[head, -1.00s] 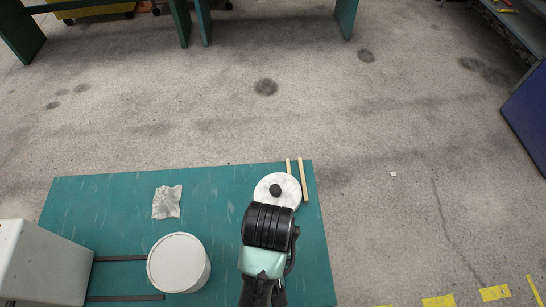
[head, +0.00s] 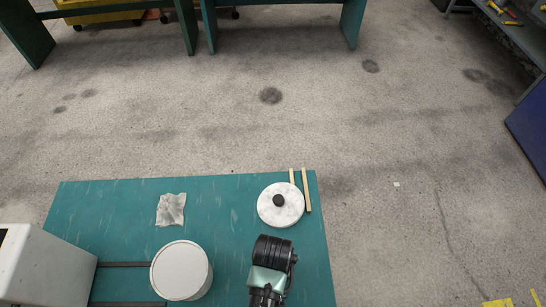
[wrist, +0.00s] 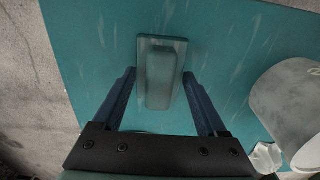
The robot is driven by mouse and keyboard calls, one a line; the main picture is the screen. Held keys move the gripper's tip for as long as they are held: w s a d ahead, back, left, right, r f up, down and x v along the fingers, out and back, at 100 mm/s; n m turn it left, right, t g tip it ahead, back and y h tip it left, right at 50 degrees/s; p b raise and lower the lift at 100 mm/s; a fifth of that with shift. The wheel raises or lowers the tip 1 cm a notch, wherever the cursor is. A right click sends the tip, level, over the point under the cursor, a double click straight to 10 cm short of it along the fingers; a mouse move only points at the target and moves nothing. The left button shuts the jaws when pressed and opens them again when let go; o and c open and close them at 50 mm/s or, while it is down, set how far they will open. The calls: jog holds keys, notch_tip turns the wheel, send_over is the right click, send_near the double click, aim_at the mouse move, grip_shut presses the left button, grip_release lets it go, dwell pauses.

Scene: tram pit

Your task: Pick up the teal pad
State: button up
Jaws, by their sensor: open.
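The teal pad (wrist: 163,85) lies on the teal table (wrist: 245,70) in the wrist view. It looks like a flat rectangular plate with a raised, rounded greyish-teal block along its middle. My gripper (wrist: 158,73) is open, with its two dark blue fingers on either side of the pad's lower part in the picture. Nothing is gripped. I cannot tell how high the fingertips are above the table. In the head view the pad does not show, and my arm covers part of the table (head: 115,205) near the bottom edge.
A white tub (head: 181,270) stands left of my arm; a crumpled cloth (head: 171,209) lies behind it. A white disc with a black knob (head: 281,217) and two thin wooden sticks (head: 306,190) are at the table's back right. A grey box (head: 45,268) stands at left.

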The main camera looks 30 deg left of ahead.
grip_shut()
jog(key=shift+r, duration=0.1)
dwell(0.3)
notch_tip(320, 180, up, 10)
dwell(0.5)
